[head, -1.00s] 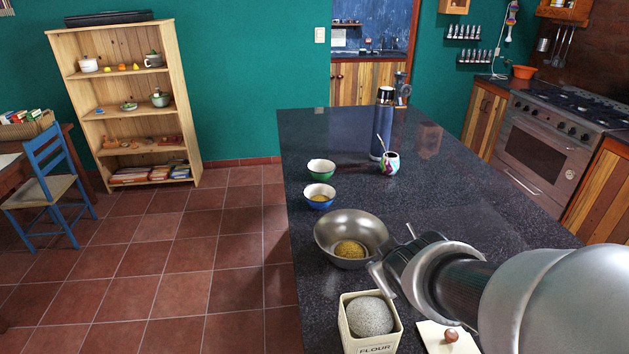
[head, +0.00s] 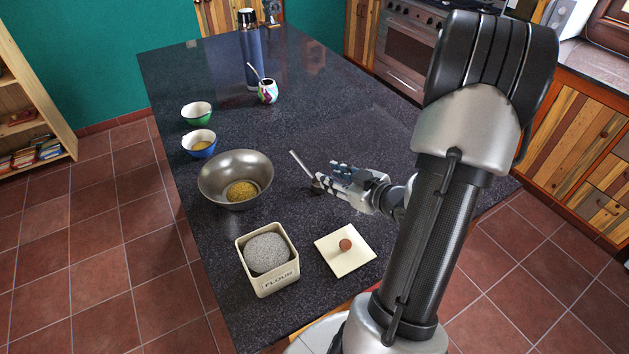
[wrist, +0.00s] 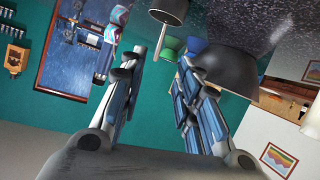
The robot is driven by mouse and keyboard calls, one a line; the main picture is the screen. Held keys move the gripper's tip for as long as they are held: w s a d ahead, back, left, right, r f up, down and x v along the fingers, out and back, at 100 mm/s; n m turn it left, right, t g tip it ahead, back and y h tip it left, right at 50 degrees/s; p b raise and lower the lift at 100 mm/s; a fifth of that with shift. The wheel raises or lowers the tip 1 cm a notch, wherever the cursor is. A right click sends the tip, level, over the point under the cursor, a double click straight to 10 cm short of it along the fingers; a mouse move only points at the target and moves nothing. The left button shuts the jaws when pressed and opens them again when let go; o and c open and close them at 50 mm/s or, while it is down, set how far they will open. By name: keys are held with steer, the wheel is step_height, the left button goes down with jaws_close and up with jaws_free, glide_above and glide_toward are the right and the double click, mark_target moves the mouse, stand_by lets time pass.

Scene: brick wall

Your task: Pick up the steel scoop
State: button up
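The steel scoop (head: 301,163) stands on the dark counter right of the steel bowl, its thin handle slanting up. Its lower part is dark and partly hidden by my gripper in the head view. My gripper (head: 325,179) is low over the counter, with its fingertips close beside the scoop. In the wrist view, where the counter is at the top, the scoop's round cup (wrist: 169,10) is just beyond the fingertips. My gripper (wrist: 158,68) is open there, its fingers apart and the handle lined up with the gap. I cannot tell whether they touch it.
The steel bowl (head: 210,188) holds yellow grain. A flour tin (head: 272,284) with a grey rounded top and a lid (head: 332,262) are nearer me. Blue bowl (head: 199,151), green bowl (head: 197,118), patterned cup (head: 268,97) and blue flask (head: 251,60) stand farther back. The counter's right side is bare.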

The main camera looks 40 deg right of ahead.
steer(key=b, duration=0.2)
glide_toward(300, 161)
steer(key=w+f, duration=0.2)
steer(key=w, duration=0.1)
steer(key=shift+w+d+f, duration=0.2)
steer(key=shift+w+f, duration=0.05)
steer(key=shift+f, duration=0.1)
steer(key=shift+r+b+x, duration=0.15)
steer(key=shift+b+x, duration=0.4)
steer(key=shift+x, duration=0.95)
steer(key=shift+r+b+x, duration=0.1)
steer(key=shift+b+x, duration=0.45)
steer(key=shift+x, duration=0.95)
jaws_close()
